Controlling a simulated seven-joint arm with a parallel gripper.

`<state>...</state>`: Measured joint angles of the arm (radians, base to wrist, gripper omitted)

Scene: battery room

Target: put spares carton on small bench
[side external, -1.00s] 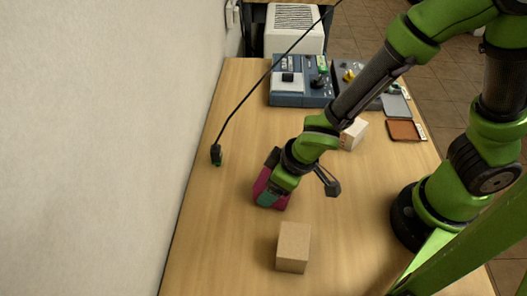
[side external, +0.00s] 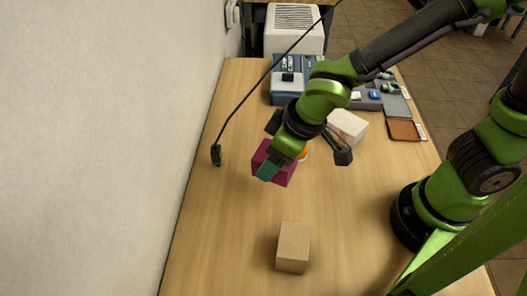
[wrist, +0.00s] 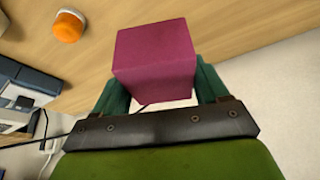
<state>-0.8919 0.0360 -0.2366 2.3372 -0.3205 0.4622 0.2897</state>
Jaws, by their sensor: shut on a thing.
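My gripper (side external: 268,172) is shut on a magenta box (side external: 279,176), which is held above the wooden table and slightly tilted. In the wrist view the magenta box (wrist: 156,62) sits between two teal fingers. A plain brown carton (side external: 293,247) stands on the table nearer the camera, apart from the gripper. A white carton (side external: 347,126) lies behind my gripper, partly hidden by it. No label shows which box is the spares carton. I cannot tell which surface is the small bench.
The wooden table (side external: 225,235) has free room around the brown carton. An orange round object (wrist: 68,27) lies near the held box. A blue-grey instrument (side external: 287,82), a grey tray and a brown pad (side external: 404,130) stand at the back.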

